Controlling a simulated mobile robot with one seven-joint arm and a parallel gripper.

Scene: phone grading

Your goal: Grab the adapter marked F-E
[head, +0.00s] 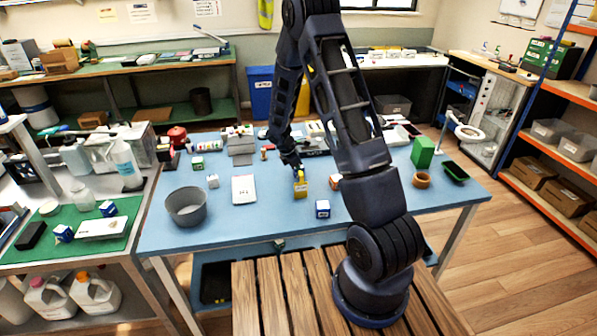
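My gripper (297,168) reaches down over the middle of the blue table, just above or at a yellow block (300,188) with a pale label. I cannot tell whether its fingers touch the block or how far apart they are. Other small blocks that may be adapters stand on the table: a blue-and-white cube (322,209), an orange-yellow block (335,182), a white block (212,181) and a green-and-white block (198,163). Their markings are too small to read, so I cannot tell which is marked F-E. My arm hides part of the table's right half.
On the blue table (250,222) stand a grey round bin (186,206), a white card (243,189), a green box (423,152), a brown ring-shaped pot (421,180) and a dark green tray (455,173). The front edge is mostly clear. A cluttered side bench (125,245) adjoins at left.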

